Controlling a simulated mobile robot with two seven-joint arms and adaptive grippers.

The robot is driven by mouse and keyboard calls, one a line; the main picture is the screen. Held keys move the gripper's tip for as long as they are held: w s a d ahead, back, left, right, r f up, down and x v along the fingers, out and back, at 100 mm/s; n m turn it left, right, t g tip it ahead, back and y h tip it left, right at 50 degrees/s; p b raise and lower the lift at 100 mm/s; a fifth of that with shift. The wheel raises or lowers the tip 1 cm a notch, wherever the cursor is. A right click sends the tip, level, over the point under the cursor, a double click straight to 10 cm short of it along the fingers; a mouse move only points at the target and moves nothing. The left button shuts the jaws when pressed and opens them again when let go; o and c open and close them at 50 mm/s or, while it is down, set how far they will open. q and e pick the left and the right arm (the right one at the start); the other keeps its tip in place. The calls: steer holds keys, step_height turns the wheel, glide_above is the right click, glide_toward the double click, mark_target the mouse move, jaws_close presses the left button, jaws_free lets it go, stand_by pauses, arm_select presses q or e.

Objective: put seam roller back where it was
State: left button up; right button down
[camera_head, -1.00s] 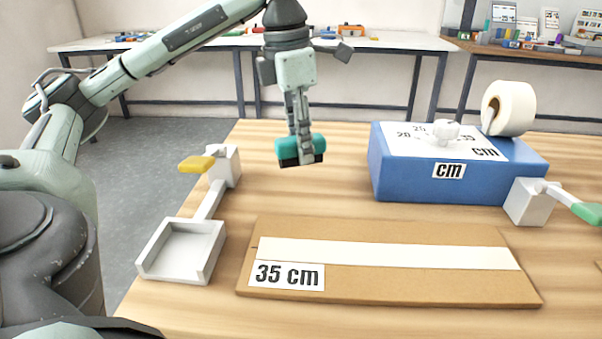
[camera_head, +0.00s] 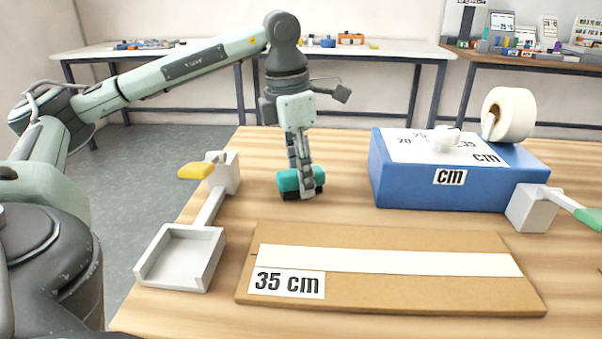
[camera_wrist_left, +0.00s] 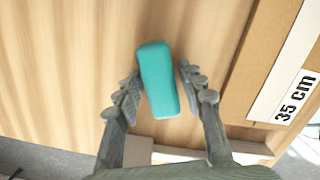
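The seam roller shows as a teal block with dark ends (camera_head: 289,181). It rests on the wooden table between the white holder and the blue box. My left gripper (camera_head: 307,192) points down at it, its fingers around the teal part. In the left wrist view the teal block (camera_wrist_left: 160,80) lies between the two fingertips (camera_wrist_left: 158,72), with a narrow gap on each side, so the gripper looks open. The roller's underside is hidden. My right gripper is in neither view.
A cardboard sheet (camera_head: 400,297) with a white strip and a "35 cm" label lies in front. A white tray (camera_head: 150,283) and a yellow-handled clamp (camera_head: 222,172) stand left. A blue box (camera_head: 400,193) with a tape roll (camera_head: 492,115) stands right. Bare table surrounds the roller.

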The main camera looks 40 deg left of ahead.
mark_target(296, 171)
arm_select(q)
steer(key=shift+o, duration=0.5)
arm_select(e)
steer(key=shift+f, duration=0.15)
arm_select(q)
steer(key=shift+r, duration=0.25)
steer(key=r, duration=0.3)
steer(key=r+p, duration=0.1)
steer(key=r, duration=0.5)
steer(key=shift+s+a, duration=0.2)
steer(key=shift+s, duration=0.2)
steer(key=r+p, duration=0.2)
steer(key=shift+s+a+r, duration=0.1)
steer(key=shift+s+r, duration=0.1)
steer(key=shift+r, duration=0.2)
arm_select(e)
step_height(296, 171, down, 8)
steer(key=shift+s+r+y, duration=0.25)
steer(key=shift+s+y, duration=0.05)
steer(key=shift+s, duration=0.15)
